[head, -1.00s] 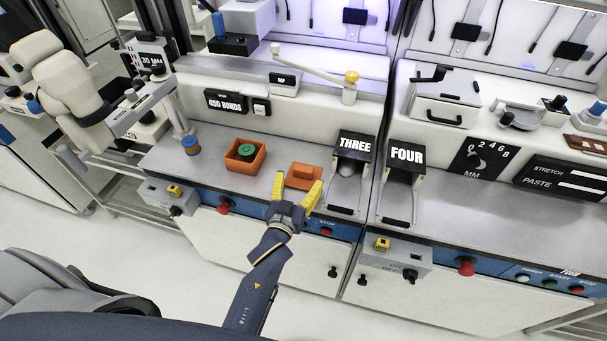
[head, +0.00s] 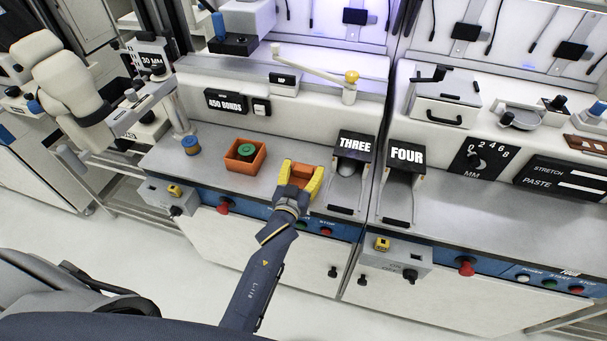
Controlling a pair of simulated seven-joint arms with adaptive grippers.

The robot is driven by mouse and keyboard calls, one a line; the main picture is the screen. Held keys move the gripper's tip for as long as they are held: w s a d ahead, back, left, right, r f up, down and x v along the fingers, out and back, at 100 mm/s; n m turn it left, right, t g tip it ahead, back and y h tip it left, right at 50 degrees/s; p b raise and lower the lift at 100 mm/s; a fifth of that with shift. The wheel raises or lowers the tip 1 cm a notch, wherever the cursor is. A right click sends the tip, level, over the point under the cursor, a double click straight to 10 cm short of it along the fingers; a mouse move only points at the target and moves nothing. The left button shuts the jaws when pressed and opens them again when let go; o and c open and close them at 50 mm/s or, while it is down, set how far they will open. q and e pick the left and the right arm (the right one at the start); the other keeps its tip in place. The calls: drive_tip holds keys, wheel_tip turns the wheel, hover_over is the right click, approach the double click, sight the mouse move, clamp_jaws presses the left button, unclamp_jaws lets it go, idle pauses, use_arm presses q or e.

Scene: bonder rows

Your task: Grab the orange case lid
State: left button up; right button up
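The orange case lid (head: 301,174) lies on the grey bench, right of the orange case (head: 237,165). The case is an open box with a green spool (head: 246,151) in it. My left gripper (head: 303,168) has its two yellow fingers spread apart over the lid, one on each side of its middle. They partly hide the lid, and I cannot tell whether they touch it. My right gripper is not in view.
A blue spool (head: 191,146) stands left of the case. The THREE dispenser (head: 352,150) stands close on the right of the lid, with the FOUR dispenser (head: 405,158) beyond it. Buttons and a red knob (head: 224,205) line the bench front.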

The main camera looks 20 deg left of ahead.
use_arm(q)
drive_tip(key=c, duration=1)
